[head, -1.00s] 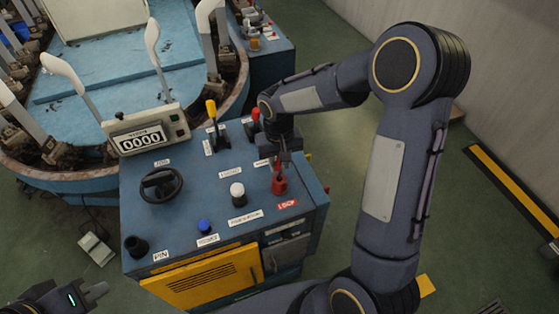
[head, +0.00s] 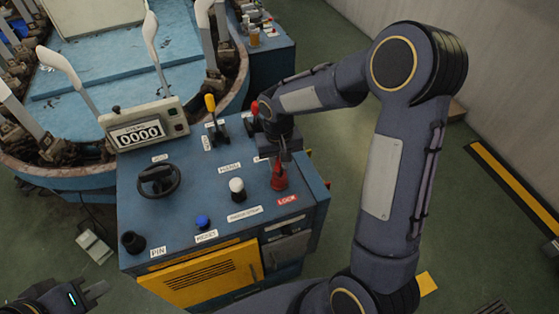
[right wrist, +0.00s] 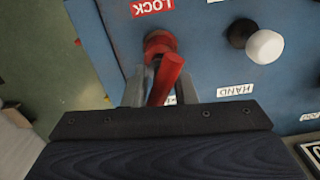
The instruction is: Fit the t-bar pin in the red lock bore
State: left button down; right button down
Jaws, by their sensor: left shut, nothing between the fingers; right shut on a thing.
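The red lock bore (head: 279,183) is a red collar on the blue console top beside the LOCK label. It also shows in the right wrist view (right wrist: 157,44). My right gripper (head: 285,155) is shut on the red t-bar pin (right wrist: 166,80), with the red bar between its fingers. The pin is right at the collar and looks tilted in the right wrist view; I cannot tell how deep it sits in the bore, since bar and fingers hide its lower end. My left gripper (head: 97,289) is shut and empty at the lower left, away from the console.
The blue console (head: 205,180) also carries a black handwheel (head: 158,180), a white knob (head: 237,188), a blue button (head: 203,221), a black PIN holder (head: 133,242), levers and a counter (head: 139,135). Open floor lies to the left and right.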

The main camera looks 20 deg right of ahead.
jog(key=shift+f+b, duration=0.85)
jog(key=shift+f, duration=0.25)
jog(key=c, duration=1.1)
grip_release()
notch_tip(320, 180, up, 8)
jog(key=shift+f, duration=0.1)
jog(key=shift+s+r, duration=0.2)
jog(key=shift+r, duration=0.05)
jog(key=s+r+t+y, duration=0.2)
jog(key=s+t, duration=0.1)
jog(key=s, duration=0.7)
jog(key=s+a+r+t+y, duration=0.1)
jog(key=s+r+t+y, duration=0.1)
jog(key=s, duration=0.9)
jog(key=shift+r+t, duration=0.4)
jog(key=shift+r, duration=0.4)
